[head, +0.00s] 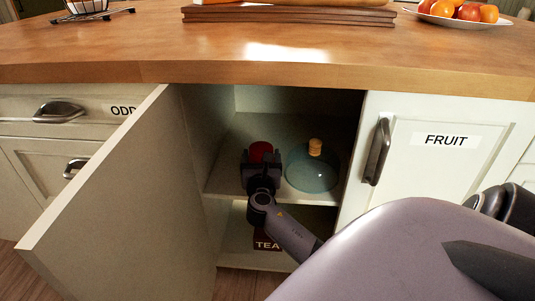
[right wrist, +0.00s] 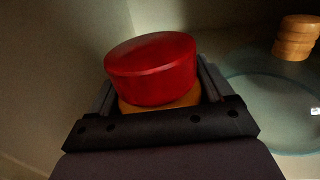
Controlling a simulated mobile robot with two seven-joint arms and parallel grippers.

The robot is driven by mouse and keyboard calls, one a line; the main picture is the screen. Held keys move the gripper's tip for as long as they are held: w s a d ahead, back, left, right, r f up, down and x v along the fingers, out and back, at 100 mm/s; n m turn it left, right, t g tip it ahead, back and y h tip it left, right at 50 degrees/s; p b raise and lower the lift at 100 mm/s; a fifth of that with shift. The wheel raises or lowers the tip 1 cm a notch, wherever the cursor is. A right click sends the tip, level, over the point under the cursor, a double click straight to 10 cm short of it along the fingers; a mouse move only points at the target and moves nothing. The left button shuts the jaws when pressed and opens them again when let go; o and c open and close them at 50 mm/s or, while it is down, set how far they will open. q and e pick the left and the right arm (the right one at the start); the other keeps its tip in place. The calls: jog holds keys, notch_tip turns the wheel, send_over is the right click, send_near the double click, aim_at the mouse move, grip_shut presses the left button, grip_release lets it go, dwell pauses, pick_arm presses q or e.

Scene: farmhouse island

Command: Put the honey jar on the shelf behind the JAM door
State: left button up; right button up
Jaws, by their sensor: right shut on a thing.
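The honey jar shows as a red lid (head: 261,150) over an amber body, inside the open cabinet. In the right wrist view its red lid (right wrist: 152,68) stands upright between the fingers, with a strip of amber below. My right gripper (head: 262,168) is shut on the jar, over the left part of the upper shelf (head: 285,130). I cannot tell whether the jar's base touches the shelf. The cabinet door (head: 105,205) stands wide open to the left; its front and any label are hidden. My left gripper is not in view.
A glass dome with a wooden knob (head: 315,147) stands on the shelf just right of the jar. A dark TEA container (head: 266,243) is on the lower level. The FRUIT door (head: 440,160) is closed at right. The wooden countertop (head: 150,50) overhangs the opening.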

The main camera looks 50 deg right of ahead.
jog(key=w, duration=0.1)
jog(key=w+d+b, duration=0.1)
jog(key=w, duration=0.1)
jog(key=w+b, duration=0.1)
jog(key=shift+w+d+f, duration=0.2)
jog(key=shift+w+f, duration=0.05)
jog(key=shift+f, duration=0.05)
jog(key=shift+w+d+b, duration=0.1)
jog(key=shift+w+b, duration=0.2)
jog(key=shift+w, duration=0.15)
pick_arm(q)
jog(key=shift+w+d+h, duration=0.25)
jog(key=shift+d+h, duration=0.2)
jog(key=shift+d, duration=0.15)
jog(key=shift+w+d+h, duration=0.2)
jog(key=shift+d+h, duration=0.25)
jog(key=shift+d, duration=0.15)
pick_arm(e)
jog(key=shift+w, duration=0.15)
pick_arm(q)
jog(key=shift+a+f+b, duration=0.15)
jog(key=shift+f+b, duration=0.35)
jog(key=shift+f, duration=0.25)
pick_arm(e)
jog(key=shift+f, duration=0.6)
jog(key=o, duration=1.4)
jog(key=shift+c, duration=0.2)
jog(key=shift+f, duration=0.1)
